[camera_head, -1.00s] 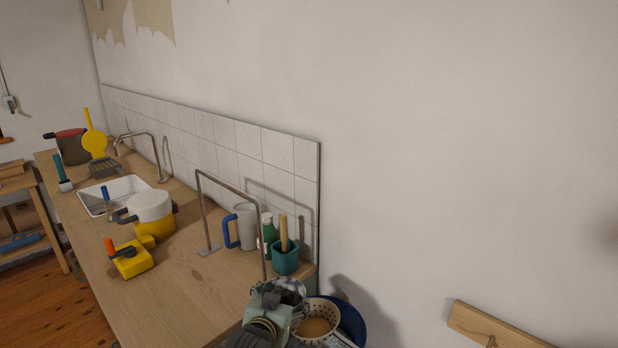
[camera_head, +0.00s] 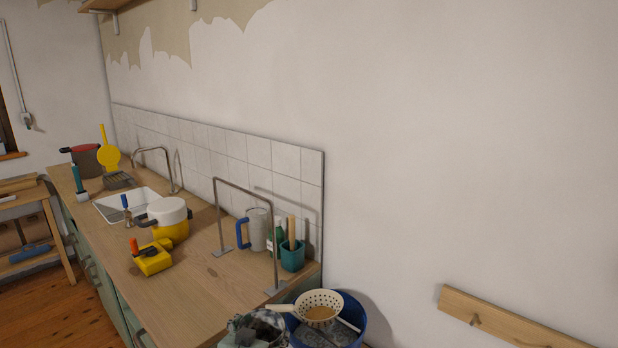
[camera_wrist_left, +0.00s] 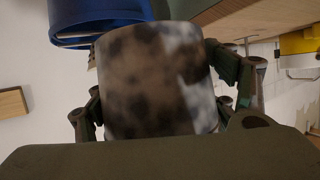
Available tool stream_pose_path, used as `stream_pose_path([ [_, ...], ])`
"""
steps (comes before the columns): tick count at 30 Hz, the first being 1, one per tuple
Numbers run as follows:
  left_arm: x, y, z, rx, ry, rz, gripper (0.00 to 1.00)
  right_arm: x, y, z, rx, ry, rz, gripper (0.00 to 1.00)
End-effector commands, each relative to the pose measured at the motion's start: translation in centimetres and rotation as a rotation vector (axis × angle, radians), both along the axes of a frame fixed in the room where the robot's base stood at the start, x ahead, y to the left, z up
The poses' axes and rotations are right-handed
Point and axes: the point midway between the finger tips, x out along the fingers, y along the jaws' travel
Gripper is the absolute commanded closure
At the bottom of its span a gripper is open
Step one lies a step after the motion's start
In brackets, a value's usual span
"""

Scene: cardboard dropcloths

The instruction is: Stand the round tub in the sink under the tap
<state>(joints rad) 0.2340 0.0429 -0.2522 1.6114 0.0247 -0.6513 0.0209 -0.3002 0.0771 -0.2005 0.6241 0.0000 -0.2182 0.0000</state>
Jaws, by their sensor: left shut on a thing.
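My left gripper (camera_wrist_left: 158,95) is shut on the round tub (camera_wrist_left: 150,75), which fills the middle of the left wrist view. The tub is mottled dark brown, black and whitish, with a finger on each side. In the head view the tub (camera_head: 268,320) and my left gripper (camera_head: 243,335) show at the bottom edge, partly cut off, in front of the counter's near end. The white sink (camera_head: 112,212) is set in the counter further back at the left. The tap (camera_head: 172,168) arches behind it. My right gripper is not in view.
The wooden counter (camera_head: 200,290) holds a white-and-yellow pot (camera_head: 168,228), a yellow tool (camera_head: 154,262), a metal frame (camera_head: 217,215), a jug (camera_head: 258,230) and a teal pot (camera_head: 291,258). A blue bucket (camera_head: 352,325) with a colander (camera_head: 318,306) stands at the near end.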

Motion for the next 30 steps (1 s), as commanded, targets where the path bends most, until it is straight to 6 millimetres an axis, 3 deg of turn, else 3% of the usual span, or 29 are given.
stream_pose_path([
  [7, -2.8, 4.2, -0.7, 0.002, 0.000, -0.026, 0.62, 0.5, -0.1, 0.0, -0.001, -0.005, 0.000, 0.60],
  [14, -6.8, 8.2, 0.2, 0.006, -0.002, -0.102, 0.62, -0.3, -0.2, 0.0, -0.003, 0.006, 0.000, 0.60],
  [21, -13.1, 10.7, 4.1, 0.011, -0.002, -0.284, 0.62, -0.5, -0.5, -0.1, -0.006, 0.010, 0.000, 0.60],
  [30, -21.7, 9.4, 10.3, 0.010, 0.001, -0.594, 0.62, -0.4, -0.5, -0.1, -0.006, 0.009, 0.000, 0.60],
])
